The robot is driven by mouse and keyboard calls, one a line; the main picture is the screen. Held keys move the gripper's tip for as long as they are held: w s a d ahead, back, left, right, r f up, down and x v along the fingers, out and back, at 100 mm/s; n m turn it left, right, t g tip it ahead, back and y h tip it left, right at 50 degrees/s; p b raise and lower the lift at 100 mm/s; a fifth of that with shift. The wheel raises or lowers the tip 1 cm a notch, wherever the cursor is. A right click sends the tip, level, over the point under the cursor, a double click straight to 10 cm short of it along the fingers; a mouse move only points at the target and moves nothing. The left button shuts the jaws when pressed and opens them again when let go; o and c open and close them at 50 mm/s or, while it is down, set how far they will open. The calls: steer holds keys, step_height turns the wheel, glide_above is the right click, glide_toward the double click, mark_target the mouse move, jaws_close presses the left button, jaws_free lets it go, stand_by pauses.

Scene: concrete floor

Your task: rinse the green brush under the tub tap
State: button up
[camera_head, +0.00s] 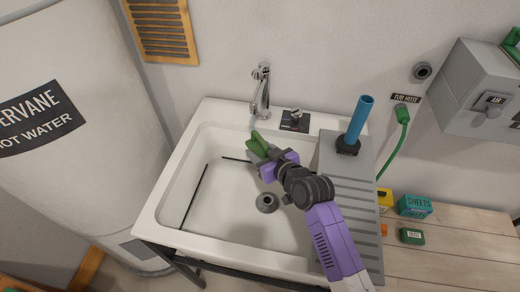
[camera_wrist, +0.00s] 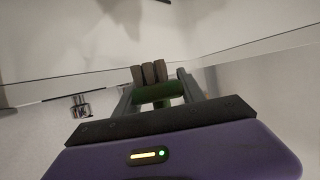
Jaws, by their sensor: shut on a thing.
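The green brush (camera_head: 259,142) is held by my gripper (camera_head: 261,151) over the tub (camera_head: 216,185), near its back wall. In the wrist view, my gripper (camera_wrist: 158,101) is shut on the green brush (camera_wrist: 155,91), with its brownish bristle blocks pointing away from me. The chrome tub tap (camera_head: 261,92) stands on the back rim, just behind the brush. The tap's control (camera_head: 295,121) is on the rim to its right.
A blue upright tube (camera_head: 361,118) stands on the ridged grey drainboard (camera_head: 349,205) at right. A green hose (camera_head: 396,147) hangs behind it. Small boxes (camera_head: 415,205) sit on the wooden bench (camera_head: 445,256). A water heater (camera_head: 70,130) stands at left.

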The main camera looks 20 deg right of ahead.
steer(key=shift+d, duration=0.2)
steer(key=shift+s+d, duration=0.15)
steer(key=shift+d, duration=0.25)
steer(key=s+a+p, duration=0.2)
steer(key=s, duration=0.5)
steer(key=shift+s, duration=0.35)
stand_by(0.5)
steer(key=shift+a, duration=0.1)
stand_by(0.3)
stand_by(0.7)
steer(key=s+a+r+p, duration=0.1)
steer(key=s+r+p, duration=0.3)
steer(key=p, duration=0.1)
steer(key=shift+s+a, duration=0.15)
steer(key=shift+s, duration=0.25)
stand_by(0.5)
